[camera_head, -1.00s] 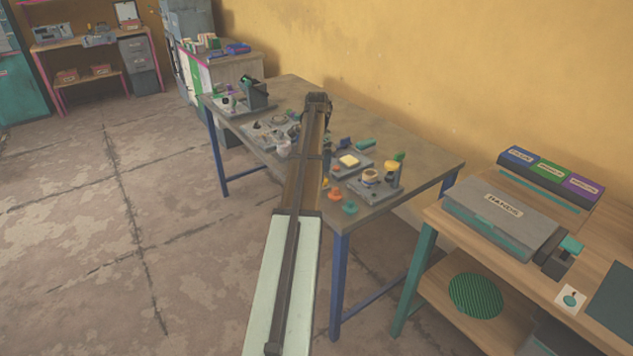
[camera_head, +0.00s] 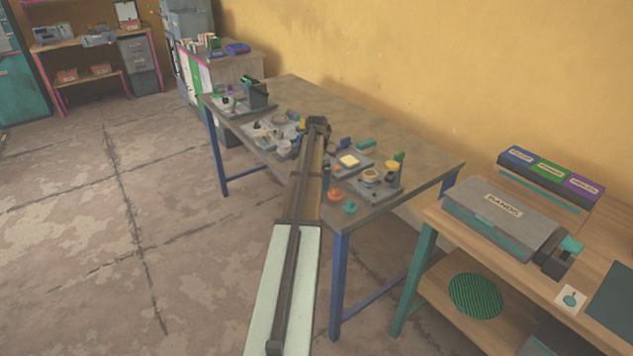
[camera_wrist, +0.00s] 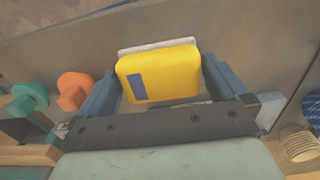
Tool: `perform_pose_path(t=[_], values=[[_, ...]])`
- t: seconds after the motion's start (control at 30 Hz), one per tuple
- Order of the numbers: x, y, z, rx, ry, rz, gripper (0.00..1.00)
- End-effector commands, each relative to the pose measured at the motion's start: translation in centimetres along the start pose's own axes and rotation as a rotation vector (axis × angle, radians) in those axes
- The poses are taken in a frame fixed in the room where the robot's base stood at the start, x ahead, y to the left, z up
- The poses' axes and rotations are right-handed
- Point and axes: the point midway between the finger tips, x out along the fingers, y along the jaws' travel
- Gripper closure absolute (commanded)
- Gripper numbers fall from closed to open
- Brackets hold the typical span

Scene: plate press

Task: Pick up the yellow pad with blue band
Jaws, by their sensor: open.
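The yellow pad (camera_wrist: 172,72) shows in the wrist view, with a short dark blue band (camera_wrist: 137,88) on its left part. A pale flat edge shows behind it. My gripper (camera_wrist: 160,76) is open, with one blue-grey finger to the left of the pad and the other to its right. I cannot tell whether either finger touches it. In the head view my arm (camera_head: 300,220) reaches over the grey table, and the jaws are hidden. I cannot make out the banded pad there.
An orange knob (camera_wrist: 74,90) and a teal knob (camera_wrist: 28,97) lie left of the jaws. A ribbed tan cup (camera_wrist: 298,143) stands to the right. In the head view a pale yellow square (camera_head: 349,161) sits on a grey plate. The table's back (camera_head: 390,140) is fairly clear.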

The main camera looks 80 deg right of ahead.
Motion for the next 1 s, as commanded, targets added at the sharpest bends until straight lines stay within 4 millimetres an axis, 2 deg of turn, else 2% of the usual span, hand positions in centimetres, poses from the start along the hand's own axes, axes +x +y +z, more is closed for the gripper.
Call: perform_pose_path(t=[0.1,0.5,0.77,0.87,1.0], values=[[-0.1,0.0,0.0,0.0,0.0,0.0,0.0],[-0.1,0.0,0.0,0.0,0.0,0.0,0.37],[-0.3,0.0,0.0,0.0,0.0,-0.001,0.38],[-1.0,0.0,0.0,0.0,0.001,-0.001,0.38],[-3.0,-0.1,0.0,0.0,0.001,-0.002,0.38]])
